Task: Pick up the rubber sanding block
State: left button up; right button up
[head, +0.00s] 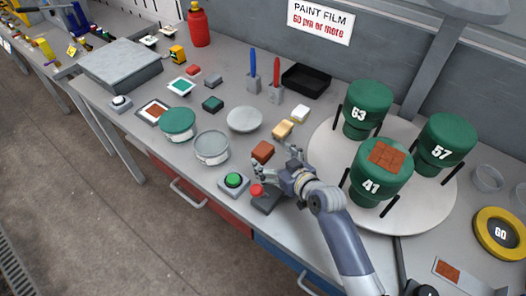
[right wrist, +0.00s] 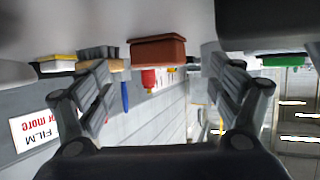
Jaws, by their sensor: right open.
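A small reddish-brown block (head: 262,151), which looks like the rubber sanding block, lies on the grey bench left of the turntable. My right gripper (head: 275,164) is low over the bench just in front of it, with its fingers open towards it. In the right wrist view, which is upside down, the block (right wrist: 157,50) shows beyond and between the two open fingers (right wrist: 163,80). Nothing is held, and I see a gap between the block and the fingers. My left gripper is not in view.
A green button (head: 233,180) and a red button (head: 257,190) sit close by my right gripper. Tan and white pieces (head: 283,130) lie behind the block. A round turntable (head: 420,205) with green numbered cylinders stands right. A lidless tin (head: 211,145) stands left.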

aim_at(264, 150)
jog(key=shift+w+a+r, duration=0.1)
jog(key=shift+w+a, duration=0.15)
jog(key=shift+w, duration=0.15)
jog(key=shift+p+x, duration=0.5)
jog(key=shift+x, duration=1.6)
jog(key=shift+c, duration=0.2)
jog(key=c, duration=1.2)
